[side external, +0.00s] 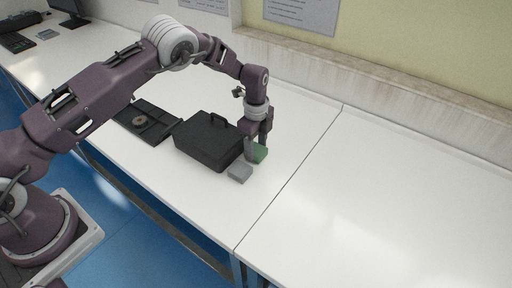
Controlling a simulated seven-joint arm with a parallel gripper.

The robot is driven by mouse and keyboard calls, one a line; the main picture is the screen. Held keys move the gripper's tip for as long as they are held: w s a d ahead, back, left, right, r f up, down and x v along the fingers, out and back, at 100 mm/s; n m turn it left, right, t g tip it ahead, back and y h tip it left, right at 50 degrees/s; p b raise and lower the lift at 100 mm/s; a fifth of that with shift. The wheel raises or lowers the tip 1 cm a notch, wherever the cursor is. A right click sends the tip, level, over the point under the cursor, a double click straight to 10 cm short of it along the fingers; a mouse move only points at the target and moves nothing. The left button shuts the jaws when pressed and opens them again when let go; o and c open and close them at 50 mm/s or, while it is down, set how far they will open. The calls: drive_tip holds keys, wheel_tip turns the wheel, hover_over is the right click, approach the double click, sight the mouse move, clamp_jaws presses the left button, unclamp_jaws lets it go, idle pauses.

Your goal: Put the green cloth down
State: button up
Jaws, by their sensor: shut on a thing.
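The fingers hide part of the cloth.
A black case (208,141) with a handle stands just left of my gripper. A grey block (240,172) lies close in front of the cloth. A flat black tray (146,121) lies further left. The white table (390,190) is clear to the right, past a seam.

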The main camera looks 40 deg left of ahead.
drive_tip(key=shift+f, duration=0.3)
drive_tip(key=o, duration=1.3)
drive_tip(key=shift+r, duration=0.1)
wheel_tip(320, 180, up, 12)
drive_tip(key=shift+r, duration=0.2)
wheel_tip(320, 180, up, 13)
drive_tip(key=n+t, duration=0.1)
drive_tip(key=n, duration=0.4)
hover_over(256, 149)
drive_tip(key=s+a, duration=0.2)
drive_tip(key=s, duration=0.3)
drive_tip(key=s+a+r+n+t, duration=0.15)
drive_tip(key=s+r+n, duration=0.35)
drive_tip(key=s+r, duration=0.5)
drive_tip(key=s+n+t, duration=0.1)
drive_tip(key=s+n, duration=0.1)
drive_tip(key=s, duration=0.5)
drive_tip(key=s+f+n+t, duration=0.1)
drive_tip(key=s+n, duration=0.2)
drive_tip(key=s, duration=0.5)
drive_tip(key=s+a+n+t, duration=0.1)
drive_tip(key=s+n, duration=0.2)
drive_tip(key=s, duration=0.4)
drive_tip(key=shift+s+f, duration=0.15)
drive_tip(key=shift+f, duration=0.2)
